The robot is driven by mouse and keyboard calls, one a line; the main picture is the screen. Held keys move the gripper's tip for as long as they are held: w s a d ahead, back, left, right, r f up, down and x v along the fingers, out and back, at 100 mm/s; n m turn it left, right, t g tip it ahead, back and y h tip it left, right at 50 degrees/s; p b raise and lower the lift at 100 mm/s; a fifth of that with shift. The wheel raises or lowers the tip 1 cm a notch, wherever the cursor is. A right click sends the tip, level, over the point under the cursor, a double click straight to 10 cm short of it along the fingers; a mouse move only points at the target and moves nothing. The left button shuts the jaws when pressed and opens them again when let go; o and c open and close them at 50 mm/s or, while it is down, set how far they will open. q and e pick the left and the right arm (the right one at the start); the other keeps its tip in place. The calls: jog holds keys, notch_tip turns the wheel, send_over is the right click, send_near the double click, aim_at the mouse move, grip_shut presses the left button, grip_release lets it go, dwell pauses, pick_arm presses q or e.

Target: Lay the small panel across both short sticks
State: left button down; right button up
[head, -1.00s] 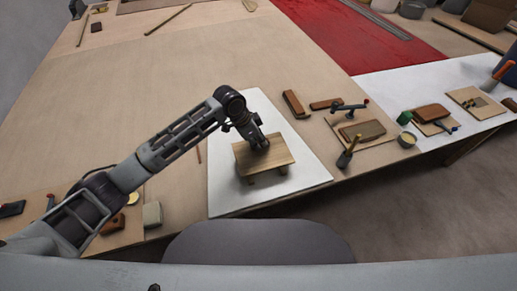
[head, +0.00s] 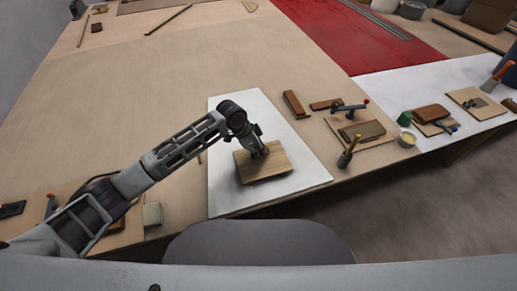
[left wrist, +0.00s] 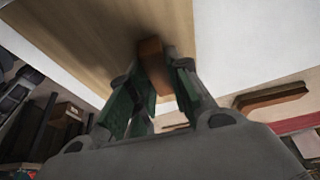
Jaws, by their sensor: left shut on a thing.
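The small panel (head: 272,165) is a light wooden board over the white sheet on the bench. My left gripper (head: 260,152) is above its upper side in the head view. In the left wrist view the fingers (left wrist: 152,90) are shut on a brown block (left wrist: 152,64) that stands on the panel (left wrist: 95,35) like a handle. The short sticks do not show now; the panel may hide them. I cannot tell whether the panel rests on anything. My right gripper is not in view.
The white sheet (head: 228,195) is clear around the panel. To its right lie brown blocks (head: 294,104), a board with a tool (head: 350,112) and a brush (head: 348,152). A pale block (head: 152,214) lies at left. The bench's near edge is close.

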pick_arm(q)
jog(key=shift+f, duration=0.2)
jog(key=c, duration=1.3)
grip_release()
jog(key=shift+r, duration=0.1)
jog(key=shift+a+r, duration=0.1)
jog(key=shift+r, duration=0.35)
jog(key=v, duration=1.1)
jog(key=shift+a+r, duration=0.15)
jog(key=shift+s, duration=0.1)
